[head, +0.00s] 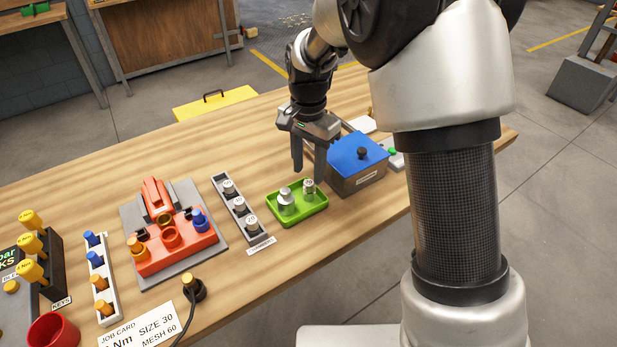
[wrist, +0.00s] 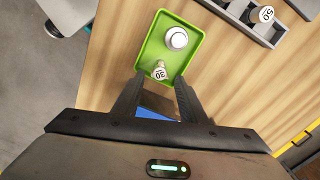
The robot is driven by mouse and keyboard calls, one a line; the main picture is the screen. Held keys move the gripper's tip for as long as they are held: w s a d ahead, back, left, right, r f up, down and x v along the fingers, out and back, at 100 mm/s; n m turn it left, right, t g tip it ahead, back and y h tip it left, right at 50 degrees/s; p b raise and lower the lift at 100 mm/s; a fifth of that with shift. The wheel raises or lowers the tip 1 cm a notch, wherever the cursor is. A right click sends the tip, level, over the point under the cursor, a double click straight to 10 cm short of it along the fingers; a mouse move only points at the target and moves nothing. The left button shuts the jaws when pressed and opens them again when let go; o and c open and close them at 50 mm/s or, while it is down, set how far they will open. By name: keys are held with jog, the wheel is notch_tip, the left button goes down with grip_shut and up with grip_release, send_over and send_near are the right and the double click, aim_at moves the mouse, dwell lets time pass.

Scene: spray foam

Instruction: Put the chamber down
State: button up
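A small pale chamber marked 30 (wrist: 160,71) is in the green tray (wrist: 158,42), near the tray's edge closest to me in the wrist view. It also shows in the head view (head: 308,187). A silver-white cylinder (head: 286,200) stands beside it in the tray, and it shows in the wrist view (wrist: 176,38) too. My gripper (head: 309,176) points down over the tray's end. Its fingers are spread apart in the wrist view (wrist: 158,82), with the chamber by the tips and clear space on both sides.
A blue-lidded box (head: 357,160) stands right of the tray, close to my gripper. A grey rack (head: 262,238) of numbered pieces is on the left. A red fixture (head: 180,257) lies further left. A job card (head: 140,333) reads SIZE 30, MESH 60. Bare wood lies behind the tray.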

aim_at(309, 183)
jog(key=s+d+r+n+t, duration=0.1)
jog(key=s+d+r, duration=0.1)
jog(key=r, duration=0.5)
jog(key=s+d+r+n, duration=0.1)
jog(key=s+d+r, duration=0.15)
jog(key=r, duration=0.45)
jog(key=s+d+r+n+t, duration=0.2)
jog(key=s+d, duration=0.3)
jog(key=s, duration=0.4)
jog(key=s+d+r+n+t, duration=0.2)
jog(key=s+d, duration=0.3)
jog(key=s, duration=0.4)
jog(key=shift+s+n+t+p, duration=0.25)
jog(key=shift+n+t+p, duration=0.05)
jog(key=shift+n, duration=0.5)
notch_tip(309, 183, up, 10)
jog(key=p, duration=1)
jog(key=shift+r, duration=0.15)
